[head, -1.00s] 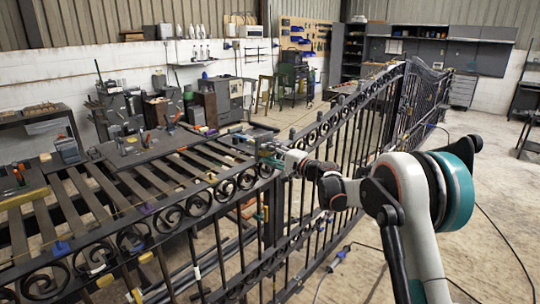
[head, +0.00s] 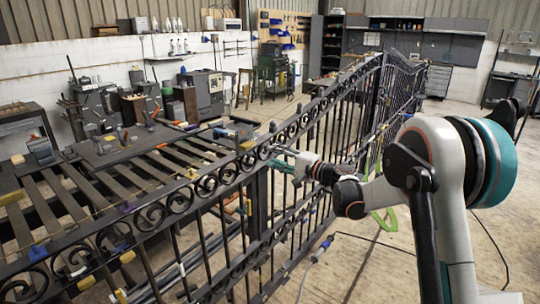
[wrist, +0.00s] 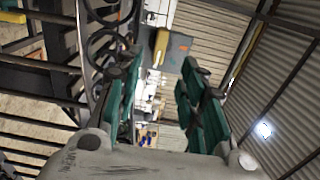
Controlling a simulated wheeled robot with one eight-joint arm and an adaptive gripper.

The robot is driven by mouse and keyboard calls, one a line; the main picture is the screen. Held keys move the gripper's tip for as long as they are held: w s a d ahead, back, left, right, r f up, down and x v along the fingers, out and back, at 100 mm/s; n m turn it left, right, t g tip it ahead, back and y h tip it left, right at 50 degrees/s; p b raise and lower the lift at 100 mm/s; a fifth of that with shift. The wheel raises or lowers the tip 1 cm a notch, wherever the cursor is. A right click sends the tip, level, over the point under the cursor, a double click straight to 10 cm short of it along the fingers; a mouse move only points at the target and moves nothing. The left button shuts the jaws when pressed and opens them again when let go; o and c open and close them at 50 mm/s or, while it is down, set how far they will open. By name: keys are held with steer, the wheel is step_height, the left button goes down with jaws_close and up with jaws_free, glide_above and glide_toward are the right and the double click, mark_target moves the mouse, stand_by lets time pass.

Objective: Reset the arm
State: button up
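My gripper (head: 276,158) has teal fingers and is at the end of my arm, by the scroll row along the top of the black iron gate (head: 262,215). In the head view its tips overlap the scrolls; I cannot tell whether they touch. In the wrist view my gripper (wrist: 160,90) has its two teal fingers spread apart, with only background visible between them. Gate scrolls (wrist: 108,45) and bars show left of the fingers in the wrist view.
A slatted work table (head: 75,200) with clamps and tools stands behind the gate at left. Machines (head: 205,92) line the white wall. A bright green item (head: 384,218) shows partly behind my arm. Cables lie on the floor; bare concrete is free at right.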

stand_by(0.3)
steer(key=s+d+r+n+g+h, duration=0.1)
steer(key=s+d+r+n+h, duration=0.15)
steer(key=s, duration=0.85)
steer(key=s+d+r+n+g+h, duration=0.1)
steer(key=s+r+n+g+h, duration=0.2)
steer(key=s, duration=0.8)
steer(key=s+d+f+h, duration=0.2)
steer(key=s+d+h, duration=0.1)
steer(key=s, duration=0.6)
steer(key=s+d+f+n+h, duration=0.1)
steer(key=s+d+f+h, duration=0.1)
steer(key=s+d, duration=0.4)
steer(key=s+d+f+n+h, duration=0.1)
steer(key=s+d+f+h, duration=0.2)
steer(key=s, duration=0.8)
steer(key=shift+s+d+f+h, duration=0.35)
steer(key=shift+d+f, duration=0.3)
steer(key=shift+d, duration=0.3)
steer(key=shift+a, duration=0.15)
